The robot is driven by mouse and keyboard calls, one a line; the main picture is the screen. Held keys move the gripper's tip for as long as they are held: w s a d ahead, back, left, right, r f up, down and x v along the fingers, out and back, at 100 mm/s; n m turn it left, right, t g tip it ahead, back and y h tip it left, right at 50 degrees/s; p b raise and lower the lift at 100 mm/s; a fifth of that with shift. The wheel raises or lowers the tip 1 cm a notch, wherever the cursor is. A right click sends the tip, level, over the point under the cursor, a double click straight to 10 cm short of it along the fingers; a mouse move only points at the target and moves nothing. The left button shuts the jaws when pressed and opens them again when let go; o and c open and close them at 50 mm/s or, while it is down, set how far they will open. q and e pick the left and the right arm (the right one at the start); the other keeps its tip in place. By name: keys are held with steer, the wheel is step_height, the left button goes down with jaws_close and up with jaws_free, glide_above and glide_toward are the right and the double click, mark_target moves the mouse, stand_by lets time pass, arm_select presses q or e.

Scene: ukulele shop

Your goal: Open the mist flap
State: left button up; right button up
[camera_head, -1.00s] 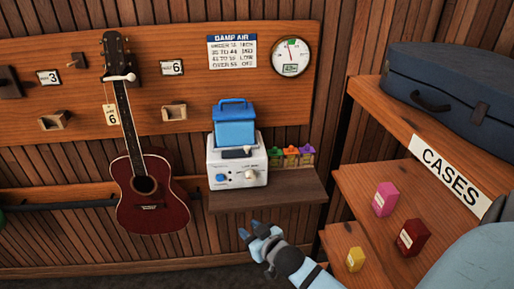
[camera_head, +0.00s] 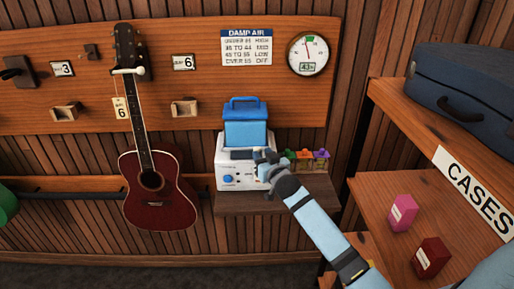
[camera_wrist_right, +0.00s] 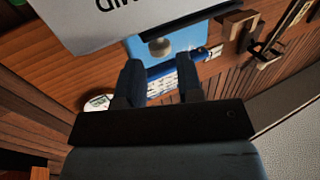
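A white humidifier (camera_head: 227,171) stands on a wooden shelf, with a blue handled tank (camera_head: 246,131) on top and a blue knob on its front. A small dark piece, likely the mist flap (camera_head: 240,155), lies on its upper front edge below the tank. My right gripper (camera_head: 264,157) is at the humidifier's upper right front and covers part of it. In the right wrist view its two fingers (camera_wrist_right: 160,80) are apart with nothing clearly between them; the white body (camera_wrist_right: 110,20) and blue tank (camera_wrist_right: 155,42) lie beyond. Contact cannot be told. My left gripper is not in view.
Small coloured items (camera_head: 309,157) stand right of the humidifier on the shelf (camera_head: 250,203). A red ukulele (camera_head: 160,196) hangs to the left. A gauge (camera_head: 308,54) and a chart (camera_head: 246,48) are above. Case shelves (camera_head: 390,185) with a blue case (camera_head: 465,85) stand right.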

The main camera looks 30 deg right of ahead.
mark_target(257, 148)
steer(key=shift+w+d, duration=0.2)
steer(key=shift+w, duration=0.95)
steer(key=shift+w+d, duration=0.2)
steer(key=shift+w, duration=0.95)
jaws_close()
